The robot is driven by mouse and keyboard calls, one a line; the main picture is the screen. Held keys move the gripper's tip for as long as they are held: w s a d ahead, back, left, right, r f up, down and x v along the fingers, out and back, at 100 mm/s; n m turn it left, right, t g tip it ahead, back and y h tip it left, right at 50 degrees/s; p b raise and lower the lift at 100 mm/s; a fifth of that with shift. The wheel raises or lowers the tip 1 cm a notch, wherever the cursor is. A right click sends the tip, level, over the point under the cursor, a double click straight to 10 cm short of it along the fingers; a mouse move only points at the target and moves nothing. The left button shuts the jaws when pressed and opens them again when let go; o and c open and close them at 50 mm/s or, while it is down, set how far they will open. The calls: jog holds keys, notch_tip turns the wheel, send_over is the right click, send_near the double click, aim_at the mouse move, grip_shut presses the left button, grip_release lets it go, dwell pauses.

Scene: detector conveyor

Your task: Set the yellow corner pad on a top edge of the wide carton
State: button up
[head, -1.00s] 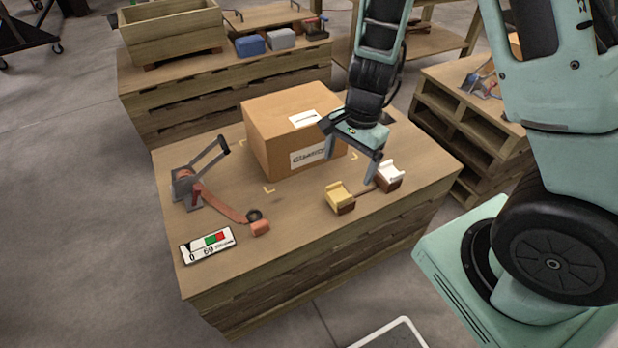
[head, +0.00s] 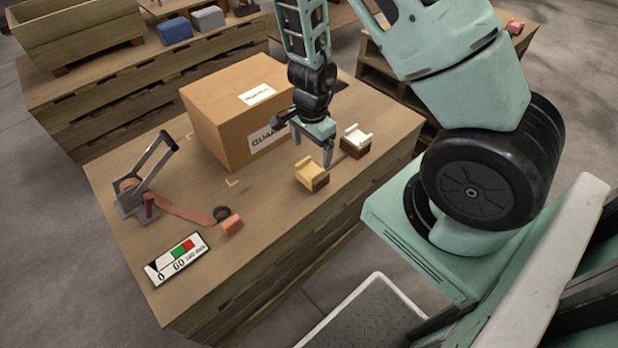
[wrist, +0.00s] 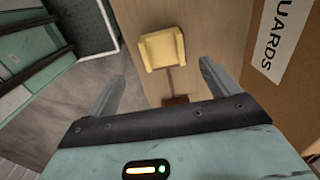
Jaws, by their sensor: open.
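The yellow corner pad (head: 308,172) sits on a small brown block near the front right of the table, and it also shows in the wrist view (wrist: 162,48). My gripper (head: 312,158) points down, open and empty, close behind the pad and apart from it as far as I can tell. In the wrist view its two fingers (wrist: 160,80) are spread wide, with the pad ahead of them. The wide carton (head: 226,110) stands closed and upright on the table behind the gripper. Part of its right side is hidden by my arm.
A white corner pad (head: 356,139) on its own brown block stands right of the yellow one. A ratchet with an orange strap (head: 180,206) and a gauge card (head: 178,258) lie at the left. The table's (head: 255,240) front is bare.

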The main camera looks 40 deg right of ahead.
aim_at(310, 172)
jog(key=f+b, duration=0.1)
jog(key=f, duration=0.2)
jog(key=f+b, duration=0.2)
jog(key=f, duration=0.1)
jog(key=shift+w+a+f, duration=0.1)
jog(key=shift+w+f, duration=0.1)
jog(key=shift+f, duration=0.15)
jog(key=shift+r, duration=0.1)
jog(key=c, duration=1.1)
